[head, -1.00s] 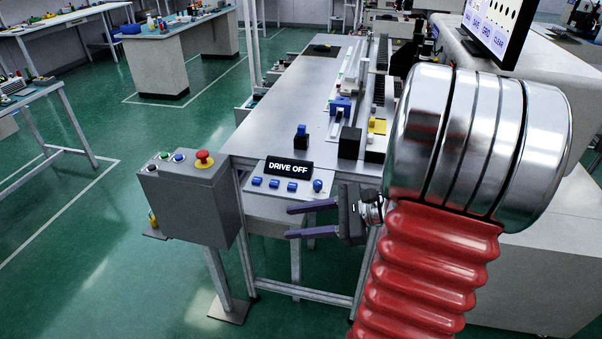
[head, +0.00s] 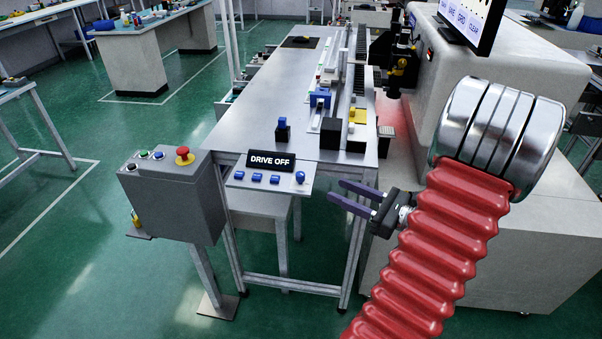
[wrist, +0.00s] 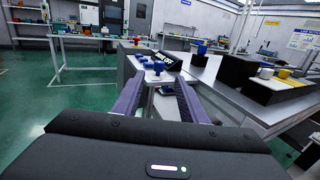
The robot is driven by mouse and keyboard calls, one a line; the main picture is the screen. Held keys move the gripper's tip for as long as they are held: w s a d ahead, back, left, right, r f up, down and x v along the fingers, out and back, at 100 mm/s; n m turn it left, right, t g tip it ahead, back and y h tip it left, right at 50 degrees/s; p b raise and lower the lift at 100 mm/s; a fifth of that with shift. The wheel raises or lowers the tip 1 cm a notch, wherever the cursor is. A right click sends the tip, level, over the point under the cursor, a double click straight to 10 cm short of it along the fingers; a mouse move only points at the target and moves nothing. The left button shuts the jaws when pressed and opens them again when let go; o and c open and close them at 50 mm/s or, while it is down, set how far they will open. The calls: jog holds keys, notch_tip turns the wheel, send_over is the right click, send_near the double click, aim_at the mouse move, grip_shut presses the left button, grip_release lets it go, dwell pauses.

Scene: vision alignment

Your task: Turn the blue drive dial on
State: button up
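The blue drive dial (head: 300,176) is a small round blue knob at the right end of a light panel (head: 240,183) on the bench's front edge. A black sign (head: 271,161) reading "DRIVE OFF" stands behind the panel's controls. My gripper (head: 335,190) has two purple fingers spread apart, with nothing between them. In the head view it is to the right of the dial and slightly lower, apart from it. In the wrist view a blue knob (wrist: 159,67), which looks like the dial, shows ahead between the open fingers (wrist: 160,84).
Several blue controls (head: 257,178) sit left of the dial. A grey box (head: 178,195) with a red button (head: 185,156) stands left of the panel. A blue-topped black block (head: 283,130) and a black block (head: 330,133) stand on the bench. A large white machine (head: 500,110) is at right.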

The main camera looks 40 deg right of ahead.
aim_at(300, 173)
jog(key=x, duration=1.3)
jog(key=shift+w, duration=0.35)
jog(key=shift+c, duration=0.5)
grip_shut()
jog(key=shift+d+r, duration=0.1)
jog(key=shift+d, duration=0.1)
jog(key=shift+a, duration=0.15)
